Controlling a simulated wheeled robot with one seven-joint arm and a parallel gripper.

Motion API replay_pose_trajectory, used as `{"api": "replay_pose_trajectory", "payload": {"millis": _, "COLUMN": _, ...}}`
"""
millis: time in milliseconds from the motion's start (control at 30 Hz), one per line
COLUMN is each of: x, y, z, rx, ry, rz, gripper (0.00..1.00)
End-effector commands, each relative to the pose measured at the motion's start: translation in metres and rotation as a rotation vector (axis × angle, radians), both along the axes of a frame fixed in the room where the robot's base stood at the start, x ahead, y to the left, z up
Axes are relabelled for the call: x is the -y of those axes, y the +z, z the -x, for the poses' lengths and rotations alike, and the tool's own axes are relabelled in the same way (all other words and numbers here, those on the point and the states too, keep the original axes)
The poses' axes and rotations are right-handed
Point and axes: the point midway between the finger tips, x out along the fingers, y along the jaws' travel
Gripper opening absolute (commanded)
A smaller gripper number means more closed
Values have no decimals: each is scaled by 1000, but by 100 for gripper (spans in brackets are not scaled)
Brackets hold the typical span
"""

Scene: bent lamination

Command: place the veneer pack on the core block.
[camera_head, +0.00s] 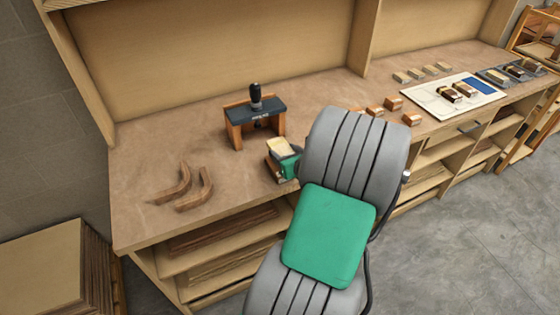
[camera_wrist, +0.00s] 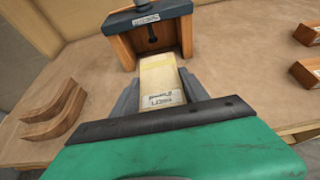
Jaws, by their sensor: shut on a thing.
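My gripper (camera_wrist: 158,92) is shut on the veneer pack (camera_wrist: 160,75), a pale cream, flat piece with a printed label near my palm. In the head view the pack (camera_head: 281,146) shows beside my gripper (camera_head: 288,161), just in front of the press (camera_head: 256,110). A brown wooden edge (camera_head: 272,166) shows below the pack's left side; I cannot tell whether it belongs to the pack or to a block under it. In the wrist view the pack's far end points to the press opening (camera_wrist: 152,38). I cannot tell for sure which thing is the core block.
Two curved wooden pieces (camera_head: 182,190) lie on the bench at left. Several small wooden blocks (camera_head: 392,104) stand at right, beyond my arm. A white board (camera_head: 430,97) with items lies farther right. The bench top (camera_head: 150,150) between the curved pieces and the press is clear.

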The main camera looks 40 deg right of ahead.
Motion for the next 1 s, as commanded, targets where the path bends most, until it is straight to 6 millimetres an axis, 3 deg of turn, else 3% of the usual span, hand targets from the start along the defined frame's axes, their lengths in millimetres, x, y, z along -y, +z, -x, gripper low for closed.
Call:
{"api": "replay_pose_trajectory", "payload": {"millis": 167, "x": -8, "y": -18, "z": -12, "rx": -1, "ry": 3, "rz": -1, "gripper": 10}}
{"api": "replay_pose_trajectory", "payload": {"millis": 300, "x": -6, "y": -43, "z": -10, "rx": 1, "ry": -1, "rz": -2, "gripper": 10}}
{"api": "replay_pose_trajectory", "payload": {"millis": 633, "x": -6, "y": -48, "z": -11, "rx": 1, "ry": 0, "rz": 1, "gripper": 10}}
{"api": "replay_pose_trajectory", "payload": {"millis": 667, "x": -6, "y": -48, "z": -10, "rx": 1, "ry": 0, "rz": 1, "gripper": 53}}
{"api": "replay_pose_trajectory", "payload": {"millis": 900, "x": -6, "y": -47, "z": -10, "rx": 0, "ry": 1, "rz": 2, "gripper": 73}}
{"api": "replay_pose_trajectory", "payload": {"millis": 1000, "x": -6, "y": -47, "z": -10, "rx": 1, "ry": 0, "rz": 1, "gripper": 74}}
